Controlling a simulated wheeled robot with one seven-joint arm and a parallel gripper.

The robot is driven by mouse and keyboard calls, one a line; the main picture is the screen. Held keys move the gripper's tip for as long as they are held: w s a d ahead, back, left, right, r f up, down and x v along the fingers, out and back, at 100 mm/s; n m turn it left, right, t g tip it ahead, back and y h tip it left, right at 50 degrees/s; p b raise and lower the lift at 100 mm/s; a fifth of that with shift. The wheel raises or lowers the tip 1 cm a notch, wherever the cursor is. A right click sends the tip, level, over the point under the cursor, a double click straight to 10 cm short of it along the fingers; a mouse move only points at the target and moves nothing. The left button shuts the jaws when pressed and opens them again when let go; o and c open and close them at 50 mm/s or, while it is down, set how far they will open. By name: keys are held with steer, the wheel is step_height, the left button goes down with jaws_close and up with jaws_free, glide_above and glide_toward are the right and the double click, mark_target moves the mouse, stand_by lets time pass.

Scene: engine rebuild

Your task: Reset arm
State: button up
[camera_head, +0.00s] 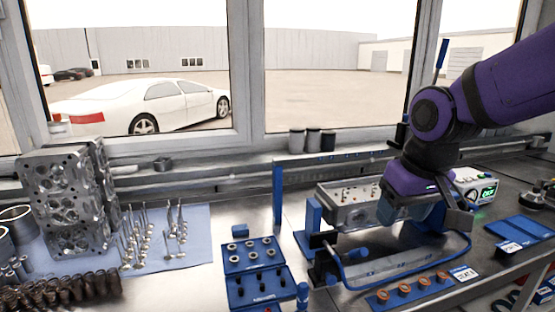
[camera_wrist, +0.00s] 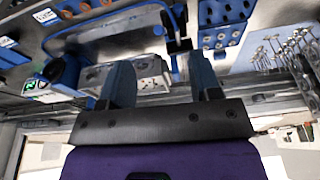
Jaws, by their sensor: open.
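In the wrist view my gripper (camera_wrist: 162,72) shows two dark blue fingers set wide apart. Nothing is held between them. The cylinder head (camera_wrist: 148,68) appears beyond the fingers in that view, partly hidden by one of them. The arm hides part of the bench behind it in the head view.
A blue tray of small parts (camera_head: 251,240) stands left of the fixture. Valves (camera_head: 180,222) stand on a blue mat, with stacked metal castings (camera_head: 62,205) and springs (camera_head: 65,291) farther left. A device with a green display (camera_head: 488,192) and a blue strip with copper-coloured rings (camera_head: 383,297) lie right.

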steer(key=s+d+r+m+t, duration=0.1)
steer(key=s+d+r, duration=0.1)
steer(key=s+d, duration=0.2)
steer(key=s+d+r+m+t, duration=0.1)
steer(key=s+d+r, duration=0.2)
steer(key=s+d, duration=0.2)
steer(key=shift+s+r+m+t+h, duration=0.3)
steer(key=shift+s+h, duration=0.1)
steer(key=shift+s, duration=1.35)
